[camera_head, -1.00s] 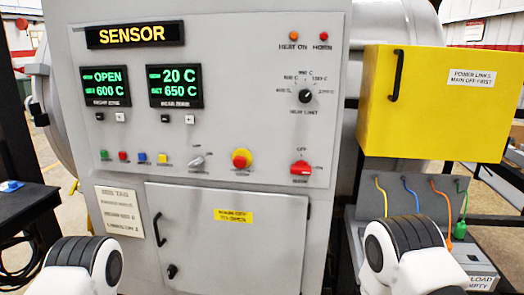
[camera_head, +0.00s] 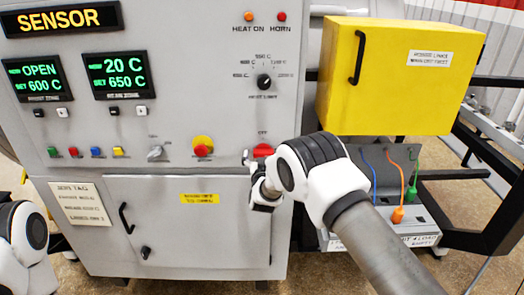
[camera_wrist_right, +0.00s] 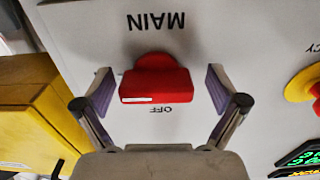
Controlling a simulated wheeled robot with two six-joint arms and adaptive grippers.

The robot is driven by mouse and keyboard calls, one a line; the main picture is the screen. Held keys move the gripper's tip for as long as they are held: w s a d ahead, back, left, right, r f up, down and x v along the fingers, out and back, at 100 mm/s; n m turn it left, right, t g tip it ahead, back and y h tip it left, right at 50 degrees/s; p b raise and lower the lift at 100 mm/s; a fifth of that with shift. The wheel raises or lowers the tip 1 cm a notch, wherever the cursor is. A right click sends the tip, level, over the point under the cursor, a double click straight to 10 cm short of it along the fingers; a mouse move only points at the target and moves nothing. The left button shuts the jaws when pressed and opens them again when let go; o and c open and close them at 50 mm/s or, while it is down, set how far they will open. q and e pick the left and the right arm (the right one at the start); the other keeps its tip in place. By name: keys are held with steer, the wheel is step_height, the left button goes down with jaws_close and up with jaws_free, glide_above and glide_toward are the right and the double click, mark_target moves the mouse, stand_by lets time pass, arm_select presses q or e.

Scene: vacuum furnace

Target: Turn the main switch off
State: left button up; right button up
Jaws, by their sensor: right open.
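The main switch is a red knob (camera_head: 263,150) low on the right of the grey panel, partly hidden by my right arm. In the right wrist view the knob (camera_wrist_right: 158,84) shows upside down between the labels MAIN and OFF. Its bar lies crosswise, with a small white mark near one end. My right gripper (camera_head: 249,161) is at the panel by the switch. In the wrist view the open fingers (camera_wrist_right: 160,86) stand either side of the knob with a gap at each side. My left gripper is out of view; only part of my left arm shows.
A red and yellow emergency button (camera_head: 203,147) and a grey selector (camera_head: 156,153) sit left of the switch. A black heat-limit dial (camera_head: 264,82) is above. A yellow box (camera_head: 390,75) stands at right, above colored cables.

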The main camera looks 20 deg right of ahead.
steer(key=shift+s+d+r, duration=0.2)
steer(key=shift+s+r, duration=0.2)
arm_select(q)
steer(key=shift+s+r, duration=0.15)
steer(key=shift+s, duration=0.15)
arm_select(e)
steer(key=shift+w+a+f, duration=0.1)
steer(key=shift+w, duration=0.05)
steer(key=c, duration=1.1)
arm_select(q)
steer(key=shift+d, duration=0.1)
arm_select(e)
steer(key=shift+c, duration=0.2)
